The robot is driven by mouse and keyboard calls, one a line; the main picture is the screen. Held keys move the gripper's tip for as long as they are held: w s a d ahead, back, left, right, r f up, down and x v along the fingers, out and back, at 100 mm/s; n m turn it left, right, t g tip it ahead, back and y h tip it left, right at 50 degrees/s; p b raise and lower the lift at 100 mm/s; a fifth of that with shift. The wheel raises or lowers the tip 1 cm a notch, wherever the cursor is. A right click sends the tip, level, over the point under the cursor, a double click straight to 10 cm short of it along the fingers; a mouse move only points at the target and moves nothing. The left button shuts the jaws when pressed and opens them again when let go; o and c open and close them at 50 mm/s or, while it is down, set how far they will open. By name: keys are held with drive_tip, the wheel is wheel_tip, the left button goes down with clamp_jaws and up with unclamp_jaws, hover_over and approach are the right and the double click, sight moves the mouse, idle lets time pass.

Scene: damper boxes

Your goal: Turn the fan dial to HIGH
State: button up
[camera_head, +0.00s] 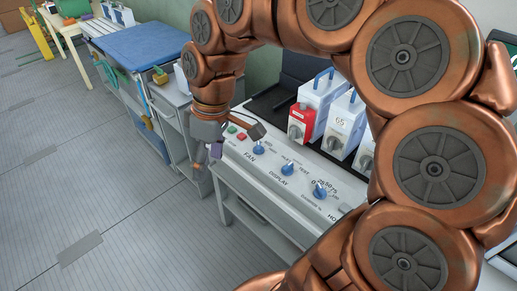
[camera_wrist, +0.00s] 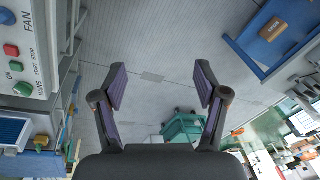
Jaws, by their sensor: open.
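The fan dial (camera_head: 257,148) is a blue knob on a pale grey panel (camera_head: 305,203), above the printed word FAN. In the wrist view the blue knob (camera_wrist: 7,17) is cut by the upper left corner, beside the word FAN. Its pointer setting is too small to read. My gripper (camera_head: 229,150) hangs at the panel's left end, just left of the fan dial and apart from it.
A green button (camera_head: 232,129) and a red button (camera_head: 241,137) lie close behind my gripper. Two more blue knobs (camera_head: 288,169) (camera_head: 320,191) sit further right. Boxes with grey knobs, one red-fronted (camera_head: 301,123), stand behind the panel. Open floor (camera_head: 110,190) lies left.

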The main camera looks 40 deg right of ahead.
drive_tip(key=w+d+f+n+t+y+b, duration=0.1)
drive_tip(key=w+d+f+n+b, duration=0.15)
drive_tip(key=w+d, duration=0.6)
drive_tip(key=t+b, duration=0.2)
drive_tip(key=b, duration=0.4)
approach(258, 145)
drive_tip(key=f, duration=0.1)
drive_tip(key=shift+n, duration=0.45)
drive_tip(key=shift+p+x, duration=0.95)
drive_tip(key=shift+x, duration=3)
drive_tip(key=shift+w+a+r, duration=0.1)
drive_tip(key=shift+a, duration=0.05)
drive_tip(key=shift+c, duration=0.3)
drive_tip(key=c, duration=1.1)
